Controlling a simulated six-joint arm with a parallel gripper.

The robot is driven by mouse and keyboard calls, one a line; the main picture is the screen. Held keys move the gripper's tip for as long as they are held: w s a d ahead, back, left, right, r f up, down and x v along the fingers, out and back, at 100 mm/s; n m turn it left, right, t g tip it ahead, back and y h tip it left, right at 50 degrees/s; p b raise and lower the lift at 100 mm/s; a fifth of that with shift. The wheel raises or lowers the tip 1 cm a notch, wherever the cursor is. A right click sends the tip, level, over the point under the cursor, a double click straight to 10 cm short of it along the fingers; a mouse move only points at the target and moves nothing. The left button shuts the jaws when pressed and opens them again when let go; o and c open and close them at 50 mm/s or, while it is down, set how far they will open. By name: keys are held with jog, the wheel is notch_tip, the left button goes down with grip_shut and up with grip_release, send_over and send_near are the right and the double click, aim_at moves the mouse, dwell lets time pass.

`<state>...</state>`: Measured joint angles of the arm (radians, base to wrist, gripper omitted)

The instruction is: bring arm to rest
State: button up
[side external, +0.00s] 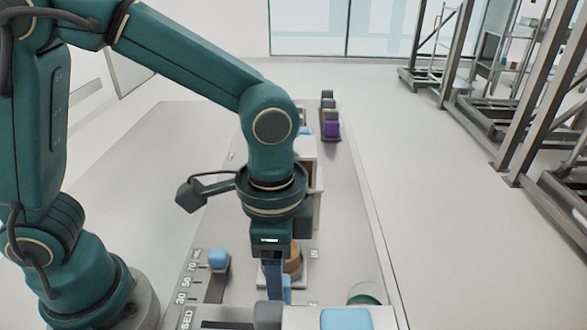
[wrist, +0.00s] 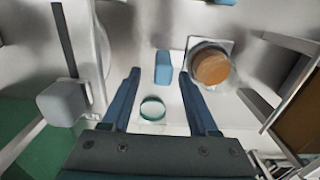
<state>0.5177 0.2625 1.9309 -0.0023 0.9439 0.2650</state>
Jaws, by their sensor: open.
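My gripper (side external: 272,285) hangs pointing down at the near end of the table (side external: 365,225), beside a round wooden-topped piece (side external: 294,262) on a white square base. In the wrist view, my gripper (wrist: 158,75) has its two blue fingers spread apart. A light blue block (wrist: 162,67) shows in the gap between the fingertips, and a clear ring with a green rim (wrist: 153,108) shows nearer the palm. I cannot tell their depth below the fingers. Nothing is seen gripped. The wooden-topped piece (wrist: 211,68) is just right of the right finger.
A blue slider knob (side external: 219,260) stands on a numbered panel left of my gripper. A light blue block (side external: 346,318) and a green-rimmed glass (side external: 366,293) are at the near right. The table's left side is bare.

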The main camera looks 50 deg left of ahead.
jog(key=s+a+r+n+t, duration=0.2)
jog(key=a+r+n, duration=0.2)
jog(key=a, duration=0.2)
jog(key=s+a+r+n+t, duration=0.2)
jog(key=a+r+n+t, duration=0.1)
jog(key=a+n, duration=0.2)
jog(key=shift+a+r+t, duration=0.3)
jog(key=shift+a+r, duration=0.05)
jog(key=shift+a, duration=0.2)
jog(key=shift+s, duration=0.1)
dwell(0.7)
